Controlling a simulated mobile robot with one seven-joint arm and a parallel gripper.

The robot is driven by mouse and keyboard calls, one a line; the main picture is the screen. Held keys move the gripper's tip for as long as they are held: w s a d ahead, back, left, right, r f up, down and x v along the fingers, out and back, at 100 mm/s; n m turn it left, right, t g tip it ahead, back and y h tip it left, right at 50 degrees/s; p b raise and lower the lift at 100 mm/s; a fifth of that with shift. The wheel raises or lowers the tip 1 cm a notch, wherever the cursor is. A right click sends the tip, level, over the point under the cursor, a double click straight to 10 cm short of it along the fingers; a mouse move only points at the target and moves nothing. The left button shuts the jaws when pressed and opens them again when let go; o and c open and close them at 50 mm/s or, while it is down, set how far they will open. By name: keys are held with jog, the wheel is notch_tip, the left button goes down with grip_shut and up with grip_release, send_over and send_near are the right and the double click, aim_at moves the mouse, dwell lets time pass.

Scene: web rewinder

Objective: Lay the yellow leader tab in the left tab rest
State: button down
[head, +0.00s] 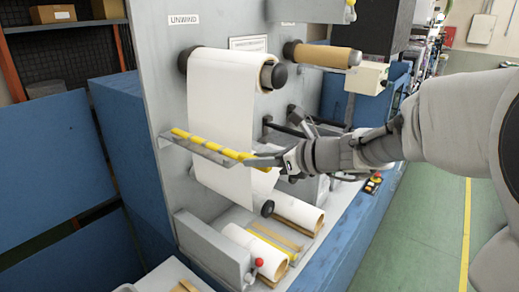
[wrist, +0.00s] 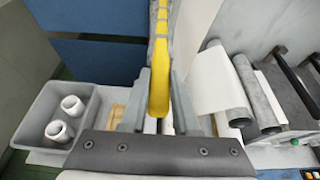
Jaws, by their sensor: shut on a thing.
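My gripper (head: 268,160) is at the near end of a grey guard plate (head: 206,154), in front of the hanging white web. In the wrist view my two grey fingers (wrist: 160,100) are shut on an upright yellow piece (wrist: 160,72). This piece lines up with the yellow-striped edge of the plate, and I cannot tell whether it is part of the plate or the leader tab. In the head view a bit of yellow (head: 264,168) shows under my gripper. A yellow strip (head: 262,258) lies low down between two white rolls. I cannot make out the left tab rest for certain.
The white unwind roll (head: 222,100) hangs above, with a brown core (head: 328,55) on a spindle at right. White rolls (head: 297,214) lie on the machine bed. Green floor at right is clear.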

jog(key=shift+f, duration=0.45)
jog(key=c, duration=0.6)
grip_release()
